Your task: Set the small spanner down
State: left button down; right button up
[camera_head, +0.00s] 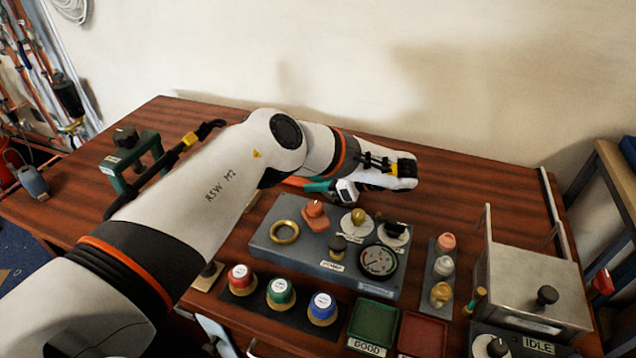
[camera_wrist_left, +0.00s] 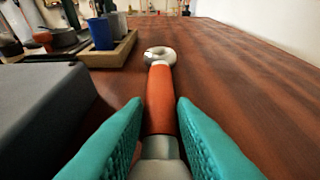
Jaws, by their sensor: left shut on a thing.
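The small spanner has an orange handle and a silver ring end. In the left wrist view the spanner (camera_wrist_left: 160,100) lies between the teal fingers of my left gripper (camera_wrist_left: 158,125), its ring end pointing away over the brown tabletop. My gripper is shut on it near the lower handle. In the head view my left gripper (camera_head: 322,186) is behind the grey fixture block, and only a bit of the orange handle (camera_head: 296,181) shows beside it. My forearm hides most of the spanner there. I cannot tell whether the spanner touches the table. My right gripper is not in view.
The grey fixture block (camera_head: 265,245) with knobs and a gauge stands in front of the gripper. Jars, a green tray (camera_head: 371,325) and a metal box (camera_head: 530,285) stand nearer the front. A green vise (camera_head: 112,166) is at left. Wood (camera_head: 480,185) right of the gripper is bare.

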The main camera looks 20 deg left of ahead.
pick_arm(q)
jog(key=c, duration=1.4)
grip_release()
jog(key=shift+o, duration=1.1)
jog(key=shift+r, duration=0.1)
